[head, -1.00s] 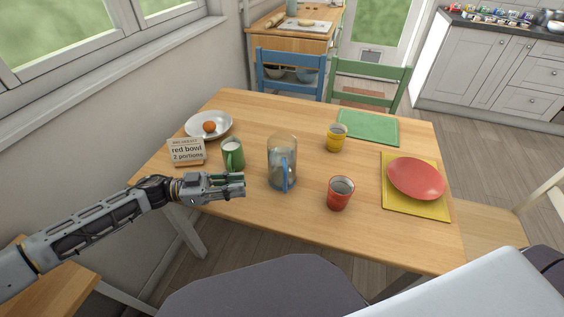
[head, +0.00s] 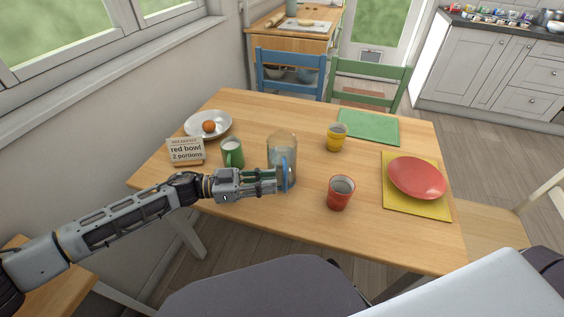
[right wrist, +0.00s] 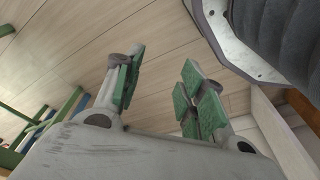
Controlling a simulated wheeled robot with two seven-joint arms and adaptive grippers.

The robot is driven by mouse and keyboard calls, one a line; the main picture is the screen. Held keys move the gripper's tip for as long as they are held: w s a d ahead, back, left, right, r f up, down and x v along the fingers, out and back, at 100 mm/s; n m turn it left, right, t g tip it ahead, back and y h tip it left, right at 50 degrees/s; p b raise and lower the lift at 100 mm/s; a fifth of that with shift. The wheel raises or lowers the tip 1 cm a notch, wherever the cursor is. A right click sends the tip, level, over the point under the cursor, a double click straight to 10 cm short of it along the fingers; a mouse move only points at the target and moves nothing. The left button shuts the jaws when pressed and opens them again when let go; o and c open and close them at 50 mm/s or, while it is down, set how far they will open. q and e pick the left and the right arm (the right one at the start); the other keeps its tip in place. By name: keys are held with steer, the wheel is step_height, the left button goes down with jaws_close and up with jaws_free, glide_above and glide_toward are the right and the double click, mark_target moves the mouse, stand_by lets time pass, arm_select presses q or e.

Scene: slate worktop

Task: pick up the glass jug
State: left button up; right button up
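The glass jug (head: 283,145) stands upright on the wooden table, clear with a blue handle (head: 285,175) facing me. My left gripper (head: 275,181) comes in from the left, low in front of the jug, its fingertips right beside the handle. Its fingers look spread, with a gap between them; whether they touch the handle I cannot tell. The gripper and fingers hide the jug's lower left part. My right gripper (right wrist: 160,88) shows in the right wrist view, its green-padded fingers wide apart with nothing between them, above the floor.
A green mug (head: 233,153) and a sign (head: 186,152) stand left of the jug, near a plate (head: 222,120). A red cup (head: 340,193) and a yellow cup (head: 337,138) stand right. A red bowl (head: 416,178) lies on a yellow mat (head: 430,208). The table's front right is clear.

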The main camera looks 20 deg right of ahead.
mark_target(285, 180)
arm_select(q)
steer(key=shift+s+d+r, duration=0.1)
steer(key=shift+s+d, duration=0.05)
steer(key=shift+d, duration=0.3)
steer(key=d, duration=0.3)
steer(key=shift+s+d+r+b, duration=0.1)
steer(key=shift+s+d+b, duration=0.1)
steer(key=shift+s+b, duration=0.15)
steer(key=shift+d, duration=0.35)
arm_select(e)
steer(key=shift+s+a+r, duration=0.1)
steer(key=shift+a+r, duration=0.05)
steer(key=shift+r, duration=0.5)
steer(key=shift+s+a+r, duration=0.1)
steer(key=shift+a+r, duration=0.05)
steer(key=shift+r, duration=0.45)
arm_select(q)
steer(key=shift+c, duration=0.4)
arm_select(e)
steer(key=shift+w, duration=0.2)
arm_select(q)
jaws_close()
arm_select(e)
steer(key=shift+w+r, duration=0.15)
steer(key=shift+w, duration=0.15)
